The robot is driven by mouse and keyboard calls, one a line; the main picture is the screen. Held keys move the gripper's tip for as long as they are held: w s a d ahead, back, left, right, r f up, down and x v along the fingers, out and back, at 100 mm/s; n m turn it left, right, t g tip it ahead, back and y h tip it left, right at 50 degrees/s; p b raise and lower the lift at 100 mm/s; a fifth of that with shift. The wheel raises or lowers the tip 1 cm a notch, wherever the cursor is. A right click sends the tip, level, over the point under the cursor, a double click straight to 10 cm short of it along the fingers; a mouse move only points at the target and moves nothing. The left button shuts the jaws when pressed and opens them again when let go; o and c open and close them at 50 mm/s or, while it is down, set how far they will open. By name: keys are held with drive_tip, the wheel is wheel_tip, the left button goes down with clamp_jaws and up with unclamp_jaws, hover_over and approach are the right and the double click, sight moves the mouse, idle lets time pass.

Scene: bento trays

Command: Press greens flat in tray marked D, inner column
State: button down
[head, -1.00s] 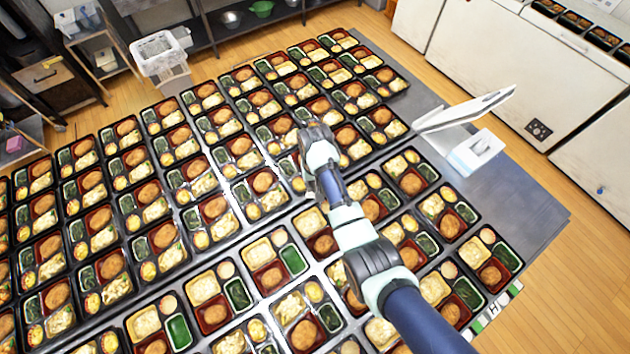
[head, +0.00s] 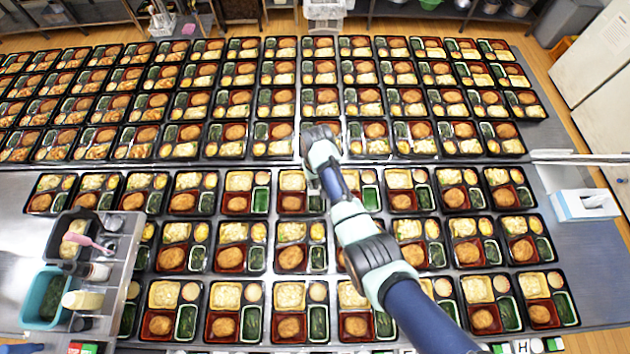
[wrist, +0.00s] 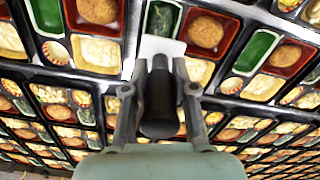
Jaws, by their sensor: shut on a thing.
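My gripper (wrist: 160,95) is shut on a dark cylindrical handle (wrist: 159,105) with a white flat part (wrist: 162,47) beyond it. Many black bento trays hold dark greens, such as these greens (head: 252,322) in the front row. Some greens compartments look bright green and bare, such as this compartment (head: 261,200). Along the front edge a marker H (head: 520,346) is readable; I cannot make out a D.
A grey caddy (head: 118,285) at the left holds a teal container (head: 42,298), a pink-handled utensil (head: 90,243) and bottles. A white box (head: 585,205) stands at the right. Trays cover most of the table; bare table shows at the far right.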

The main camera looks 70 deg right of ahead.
sight(317, 191)
drive_tip(key=shift+s+d+f+b, duration=0.1)
drive_tip(key=shift+f+b, duration=0.35)
drive_tip(key=shift+f, duration=0.05)
wheel_tip(317, 191, down, 5)
drive_tip(key=b, duration=0.4)
drive_tip(key=shift+r+b, duration=0.1)
drive_tip(key=shift+b, duration=0.3)
drive_tip(key=shift+f, duration=0.3)
drive_tip(key=shift+f, duration=0.4)
drive_tip(key=shift+f+b, duration=1.25)
drive_tip(key=shift+f, duration=0.45)
idle(0.9)
drive_tip(key=shift+f, duration=0.55)
idle(2.6)
